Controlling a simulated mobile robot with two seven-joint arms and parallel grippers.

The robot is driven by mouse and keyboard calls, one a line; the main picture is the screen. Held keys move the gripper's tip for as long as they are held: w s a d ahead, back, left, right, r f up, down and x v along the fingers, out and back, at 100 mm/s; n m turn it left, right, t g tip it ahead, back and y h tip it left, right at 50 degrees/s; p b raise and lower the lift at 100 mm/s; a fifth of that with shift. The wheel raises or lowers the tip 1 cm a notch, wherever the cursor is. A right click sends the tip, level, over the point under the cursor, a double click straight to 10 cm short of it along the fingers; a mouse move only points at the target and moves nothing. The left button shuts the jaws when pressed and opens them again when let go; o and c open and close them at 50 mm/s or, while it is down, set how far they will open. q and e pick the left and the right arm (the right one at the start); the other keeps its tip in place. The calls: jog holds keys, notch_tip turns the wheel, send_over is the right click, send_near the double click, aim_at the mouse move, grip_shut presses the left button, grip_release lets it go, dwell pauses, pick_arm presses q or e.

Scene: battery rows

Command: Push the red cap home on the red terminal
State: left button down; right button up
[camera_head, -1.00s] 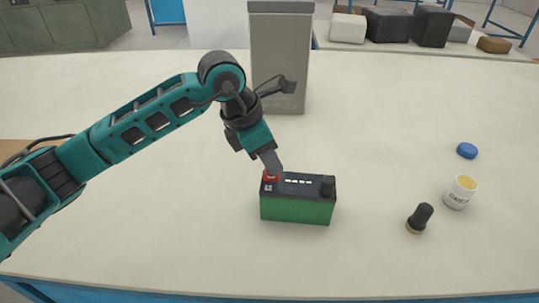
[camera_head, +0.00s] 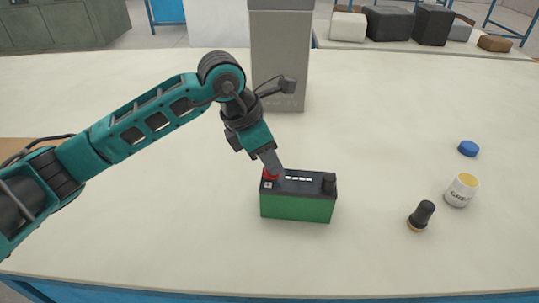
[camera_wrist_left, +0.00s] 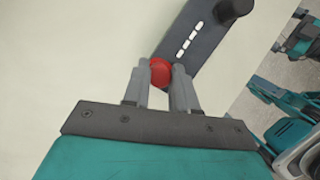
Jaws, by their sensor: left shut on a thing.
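The green battery (camera_head: 296,207) with a dark top stands upright on the table. The red cap (camera_head: 269,176) is at the left end of its top, over the red terminal, which I cannot make out under it. My left gripper (camera_head: 272,168) comes down on the cap from above, tilted, and is shut on it. In the left wrist view the red cap (camera_wrist_left: 160,72) sits between the two fingertips (camera_wrist_left: 161,75), beside the dark battery top (camera_wrist_left: 205,40). A black cap (camera_head: 329,183) stands at the right end of the battery. My right gripper is not in view.
A grey box-like column (camera_head: 280,60) stands behind the battery. To the right are a black-topped brush or knob (camera_head: 421,215), a white labelled jar (camera_head: 460,191) and a blue lid (camera_head: 468,148). The table (camera_head: 150,230) in front and left is clear.

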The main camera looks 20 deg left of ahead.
pick_arm(q)
jog(key=shift+f, duration=0.1)
jog(key=shift+c, duration=1.7)
grip_release()
jog(key=shift+r+p, duration=2.15)
jog(key=shift+r, duration=1.4)
